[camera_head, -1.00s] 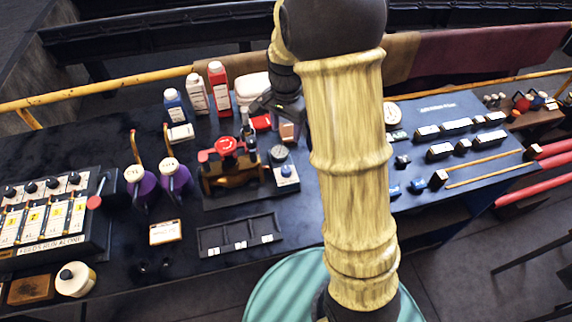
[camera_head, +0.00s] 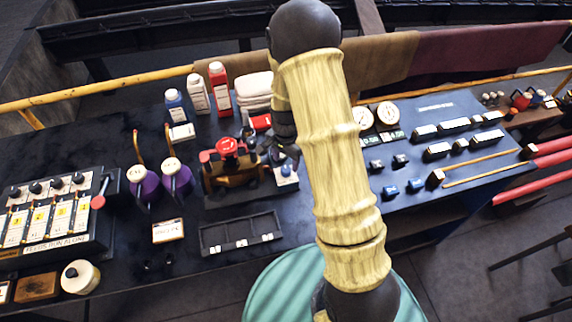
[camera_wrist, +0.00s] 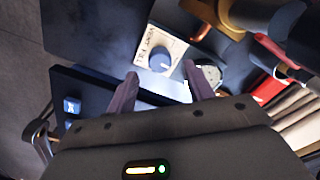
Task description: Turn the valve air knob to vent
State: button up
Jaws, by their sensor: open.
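The valve air knob (camera_wrist: 160,59) is a blue round knob on a white plate (camera_wrist: 148,45) lettered with what looks like VENT and FILL. In the head view the knob (camera_head: 286,170) sits at the right of the red-wheeled valve, just below my gripper in the picture. My gripper (camera_wrist: 161,72) is open and empty. In the wrist view its two fingers point toward the knob, which shows between and beyond the tips, apart from them. In the head view my gripper (camera_head: 280,150) is dark and partly hidden by my arm.
The red-wheeled valve (camera_head: 227,147) stands close at the left of the knob. A round gauge (camera_wrist: 209,74) is near the right finger. A shallow divided tray (camera_head: 240,234) lies in front. A sloped panel (camera_head: 440,160) with switches is at the right. Bottles (camera_head: 198,95) stand behind.

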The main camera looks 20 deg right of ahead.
aim_at(286, 169)
jog(key=shift+f+p, duration=0.3)
jog(key=shift+f, duration=1.65)
jog(key=c, duration=1)
jog(key=shift+o, duration=0.2)
jog(key=shift+n, duration=0.4)
jog(key=shift+n+b, duration=0.6)
jog(key=shift+n, duration=0.3)
jog(key=n+b, duration=0.1)
jog(key=n, duration=0.2)
jog(key=n+b, duration=0.1)
jog(key=n, duration=0.5)
jog(key=shift+n, duration=0.3)
